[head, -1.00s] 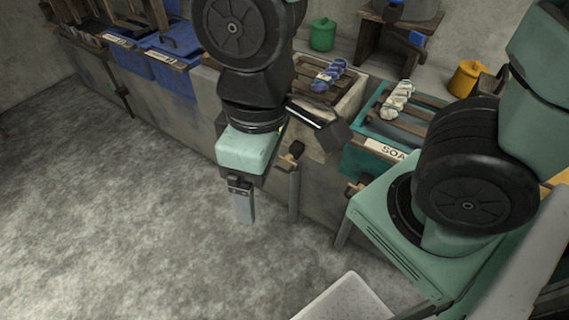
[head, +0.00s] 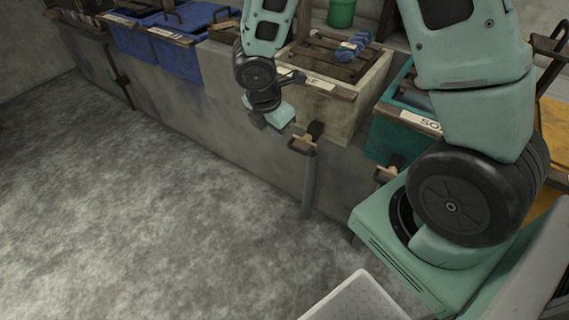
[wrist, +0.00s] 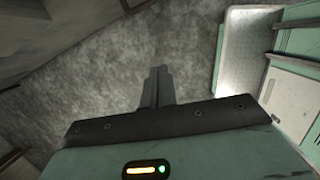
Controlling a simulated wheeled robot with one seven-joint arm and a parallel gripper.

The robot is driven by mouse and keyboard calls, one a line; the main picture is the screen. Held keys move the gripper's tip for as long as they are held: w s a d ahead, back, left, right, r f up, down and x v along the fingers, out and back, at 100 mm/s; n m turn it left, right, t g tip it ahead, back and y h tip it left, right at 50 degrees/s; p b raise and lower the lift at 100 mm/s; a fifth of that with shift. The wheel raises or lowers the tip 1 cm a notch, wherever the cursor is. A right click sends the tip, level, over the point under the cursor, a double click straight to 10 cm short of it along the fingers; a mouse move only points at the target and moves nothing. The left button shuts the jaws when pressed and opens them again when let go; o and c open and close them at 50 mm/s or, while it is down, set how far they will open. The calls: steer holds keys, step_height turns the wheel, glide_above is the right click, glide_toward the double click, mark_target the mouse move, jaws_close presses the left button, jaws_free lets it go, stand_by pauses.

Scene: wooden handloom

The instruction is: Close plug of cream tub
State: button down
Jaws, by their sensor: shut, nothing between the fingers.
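The cream tub (head: 363,92) stands mid-row in the head view, with a label strip on its front rim, partly covered by my arm. Its plug, with a wooden handle (head: 303,145), is at the tub's lower front, above a grey drain pipe (head: 308,188). The handle sticks out toward the floor side. I cannot tell how the plug sits in its outlet. My gripper hand (head: 274,116) is left of and above the plug handle, apart from it in the picture. Its fingers are shut and empty in the wrist view (wrist: 158,86), over bare floor.
Blue tubs (head: 182,50) stand to the left, a teal tub (head: 388,138) with its own wooden handle (head: 388,170) to the right. A blue yarn bundle (head: 353,46) lies on the cream tub's slats. A green canister (head: 341,13) stands behind. The grey floor in front is clear.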

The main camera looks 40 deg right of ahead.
mark_target(299, 141)
steer(key=shift+w+d+f+n+b, duration=0.35)
steer(key=shift+w+d+f+b, duration=0.5)
steer(key=shift+d+f, duration=1.1)
steer(key=shift+w+d+f+n+b, duration=0.3)
steer(key=shift+w+d+f+b, duration=0.5)
steer(key=shift+f, duration=2.2)
steer(key=shift+w+d+f+n+b, duration=0.45)
steer(key=shift+d+f+b, duration=0.55)
steer(key=shift+d+f, duration=1.05)
steer(key=shift+w+a+f, duration=0.1)
steer(key=shift+a+f, duration=0.3)
steer(key=shift+w+d+p, duration=0.3)
steer(key=shift+d+p, duration=0.05)
steer(key=shift+d, duration=0.55)
steer(key=shift+w+d+p, duration=0.3)
steer(key=shift+d+p, duration=0.05)
steer(key=shift+d, duration=0.5)
